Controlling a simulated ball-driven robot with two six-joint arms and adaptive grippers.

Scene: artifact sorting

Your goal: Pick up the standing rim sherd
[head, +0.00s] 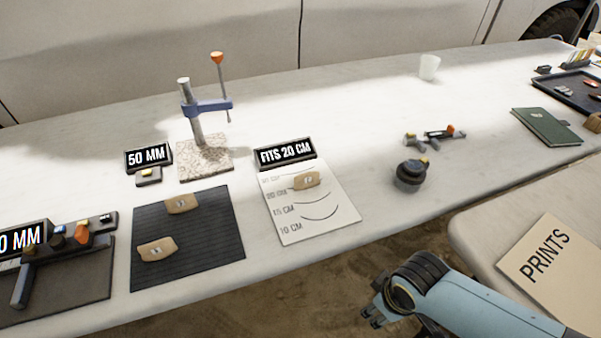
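Two tan sherds with small white labels are on a dark ridged mat (210,266): one near its back edge (183,204), one nearer the front (157,249). A third tan sherd (306,180) is on a white curve chart (322,223) behind the right part of the table's front edge. I cannot tell surely from this view which sherd stands on its rim. My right gripper (372,301) is at the lower middle, in front of the table edge, apart from all the sherds. Its dark fingertips look spread and empty. My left gripper is out of view.
A "FITS 20 CM" sign (285,152) stands behind the chart, a "50 MM" sign (148,157) behind the mat. A clamp stand (196,115) rises from a speckled base. A dark round pot (409,176) stands right of the chart. A "PRINTS" folder (552,266) lies at right.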

